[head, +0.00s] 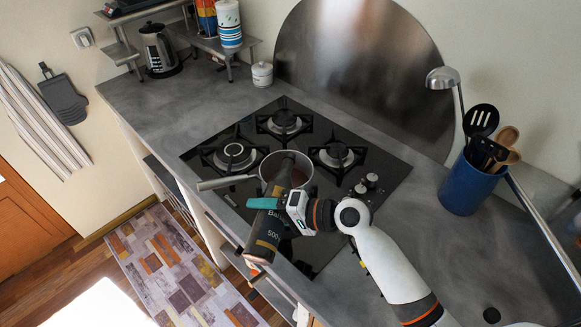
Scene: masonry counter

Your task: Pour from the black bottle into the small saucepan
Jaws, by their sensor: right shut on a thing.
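The black bottle (268,232), with a brown-and-dark label, is held in the air over the front of the hob, near the counter's front edge. It leans, with its narrower upper end overlapping the saucepan's opening in the picture. My right gripper (264,204), with teal fingers, is shut around the bottle's middle. The small saucepan (263,172) stands on the hob's front burner, its handle (224,183) pointing left. The bottle hides part of the pan. I cannot tell whether anything flows from the bottle. My left gripper is out of view.
The black gas hob (376,185) has several burners and knobs at its right. A white lidded jar (262,74) and a kettle (158,48) stand at the back left. Counter left of the hob is clear.

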